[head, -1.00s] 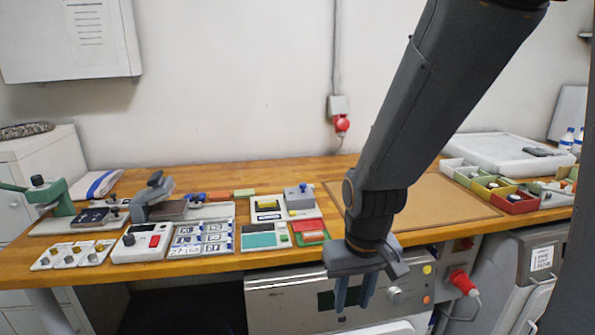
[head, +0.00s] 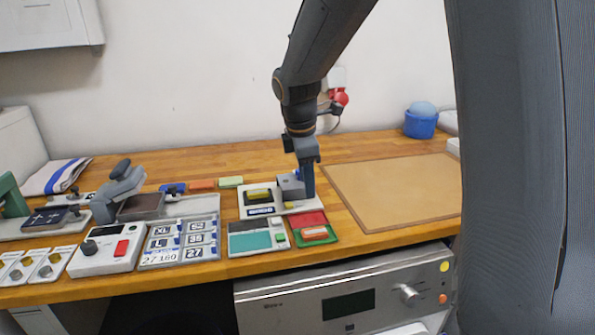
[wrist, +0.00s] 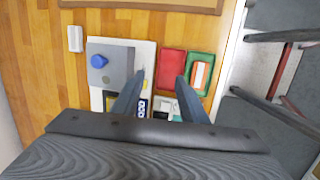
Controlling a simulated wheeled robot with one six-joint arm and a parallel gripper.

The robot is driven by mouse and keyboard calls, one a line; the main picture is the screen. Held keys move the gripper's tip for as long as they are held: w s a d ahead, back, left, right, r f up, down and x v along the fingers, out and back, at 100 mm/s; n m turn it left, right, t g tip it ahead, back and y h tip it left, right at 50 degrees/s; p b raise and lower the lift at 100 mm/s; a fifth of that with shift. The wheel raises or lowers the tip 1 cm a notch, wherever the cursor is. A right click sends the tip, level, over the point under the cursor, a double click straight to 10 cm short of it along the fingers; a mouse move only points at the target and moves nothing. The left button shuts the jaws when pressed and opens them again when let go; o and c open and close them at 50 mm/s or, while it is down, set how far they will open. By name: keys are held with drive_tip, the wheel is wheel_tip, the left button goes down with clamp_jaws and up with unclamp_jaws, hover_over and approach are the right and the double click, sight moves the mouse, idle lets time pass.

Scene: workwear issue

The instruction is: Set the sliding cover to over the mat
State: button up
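The sliding cover (head: 291,186) is a grey block with a blue knob, at the right end of a white base plate (head: 284,209). In the wrist view the cover (wrist: 108,68) shows from above, its knob on top. The dark mat (head: 259,196), with a yellow piece on it, lies on the plate left of the cover and is uncovered; in the wrist view a finger partly hides that end. My gripper (head: 308,190) points down just beside the cover. In the wrist view its fingers (wrist: 160,75) are apart with nothing held between them; I cannot tell whether one touches the cover.
A red tray (head: 308,218) and a green tray (head: 318,238) lie in front of the plate, beside a teal-faced box (head: 258,240). A tan board (head: 395,190) is to the right. A stamp-like press (head: 120,190) and a control box (head: 105,250) stand left.

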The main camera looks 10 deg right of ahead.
sight(298, 171)
drive_tip(key=w+a+r+n+t+h+b, duration=0.15)
drive_tip(key=w+r+n, duration=0.25)
drive_tip(key=w+n, duration=0.65)
drive_tip(key=shift+m+g, duration=0.25)
drive_tip(key=shift+m, duration=0.2)
drive_tip(key=shift+w+p+x, duration=0.1)
drive_tip(key=shift+p+x, duration=0.2)
drive_tip(key=shift+x, duration=1.6)
drive_tip(key=shift+w+p+x, duration=0.15)
drive_tip(key=shift+p+x, duration=0.1)
drive_tip(key=shift+x, duration=1.6)
drive_tip(key=shift+d+r, duration=0.1)
drive_tip(key=shift+d, duration=0.05)
clamp_jaws()
